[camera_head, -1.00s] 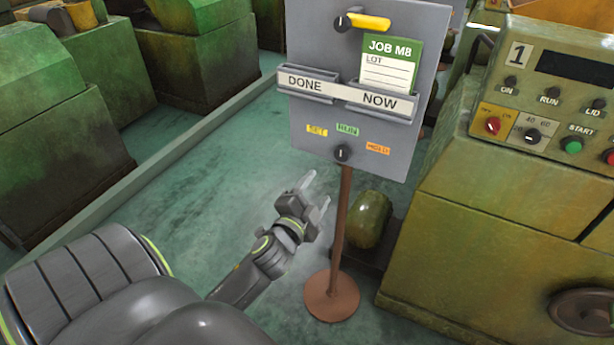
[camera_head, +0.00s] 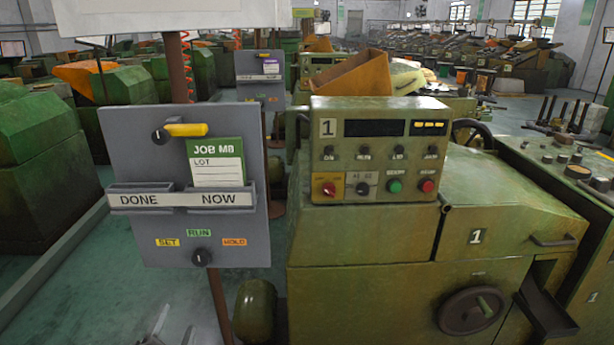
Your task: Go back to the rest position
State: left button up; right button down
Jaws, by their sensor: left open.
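My left gripper (camera_head: 174,327) shows only at the bottom edge, left of the board's pole. Its two fingertips are apart and nothing shows between them; the rest of the arm is out of view. The grey job board (camera_head: 255,160) stands on a brown pole above and to the right of it. The green-topped JOB M8 card (camera_head: 216,165) stands in the NOW pocket (camera_head: 222,200). The DONE pocket (camera_head: 138,200) shows no card. My right gripper is out of view.
Green machine 1 (camera_head: 370,290) with its control panel (camera_head: 378,185) stands right of the board. A rounded green tank (camera_head: 255,308) is low between them. Open floor (camera_head: 80,290) lies left of the board. More machines fill the hall behind.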

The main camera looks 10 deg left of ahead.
pick_arm(q)
jog(key=s+a+f+n+g+h, duration=0.15)
jog(key=s+f+g, duration=0.25)
jog(key=f, duration=1.2)
jog(key=s+f+n+g+y, duration=0.1)
jog(key=s+f+n+g, duration=0.25)
jog(key=f, duration=1.25)
jog(key=s+d+f+n+g+h, duration=0.1)
jog(key=s+f+g, duration=0.3)
jog(key=s+f, duration=0.6)
jog(key=s+d+f+n+g+h, duration=0.1)
jog(key=s+d+f+n+g, duration=0.2)
jog(key=s+f, duration=0.8)
jog(key=s+d+g, duration=0.1)
jog(key=s+g, duration=0.1)
jog(key=s, duration=0.5)
jog(key=shift+s+n, duration=0.3)
jog(key=shift+n, duration=0.1)
jog(key=shift+h, duration=0.25)
